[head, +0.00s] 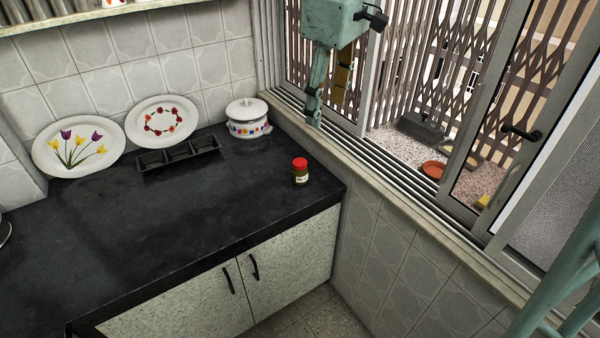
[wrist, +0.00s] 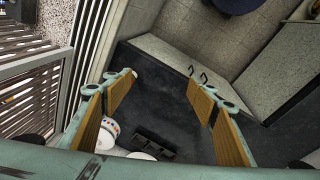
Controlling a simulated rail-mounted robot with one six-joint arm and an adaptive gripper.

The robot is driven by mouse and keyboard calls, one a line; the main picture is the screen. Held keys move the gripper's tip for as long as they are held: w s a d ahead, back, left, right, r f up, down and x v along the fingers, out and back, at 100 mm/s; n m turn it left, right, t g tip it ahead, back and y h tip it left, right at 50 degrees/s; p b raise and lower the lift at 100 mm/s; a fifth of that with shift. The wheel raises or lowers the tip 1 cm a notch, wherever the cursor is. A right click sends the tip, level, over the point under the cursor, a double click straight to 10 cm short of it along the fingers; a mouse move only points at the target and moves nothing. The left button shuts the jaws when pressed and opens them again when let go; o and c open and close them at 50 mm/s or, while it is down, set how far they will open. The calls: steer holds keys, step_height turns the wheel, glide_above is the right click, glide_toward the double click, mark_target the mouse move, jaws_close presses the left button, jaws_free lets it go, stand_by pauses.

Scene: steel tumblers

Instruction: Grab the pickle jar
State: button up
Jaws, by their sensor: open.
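The pickle jar (head: 300,172) is small, with a red lid, a dark green body and a pale label. It stands upright on the black counter (head: 190,225), near the front right corner. My gripper (head: 326,108) is in front of the window in the head view, higher in the picture than the jar and apart from it. In the wrist view my gripper (wrist: 160,80) has its two padded fingers spread wide, with nothing between them but a view of the counter.
A white lidded pot (head: 248,125) stands behind the jar. A black divided tray (head: 178,154) and two decorated plates (head: 78,148) (head: 162,118) are further left. The window sill (head: 400,200) runs along the right. The counter's front middle is clear.

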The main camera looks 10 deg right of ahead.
steer(key=w+f+n+g, duration=0.1)
steer(key=w+f+n, duration=0.1)
steer(key=w+f, duration=0.55)
steer(key=w+f+n, duration=0.2)
steer(key=w+f, duration=0.3)
steer(key=w, duration=0.5)
steer(key=n+g, duration=0.1)
steer(key=n, duration=0.3)
glide_toward(300, 161)
steer(key=shift+s, duration=0.1)
steer(key=shift+f, duration=0.15)
steer(key=shift+f+b, duration=0.4)
steer(key=shift+f, duration=3.8)
steer(key=shift+f+b, duration=0.45)
steer(key=shift+f, duration=2.15)
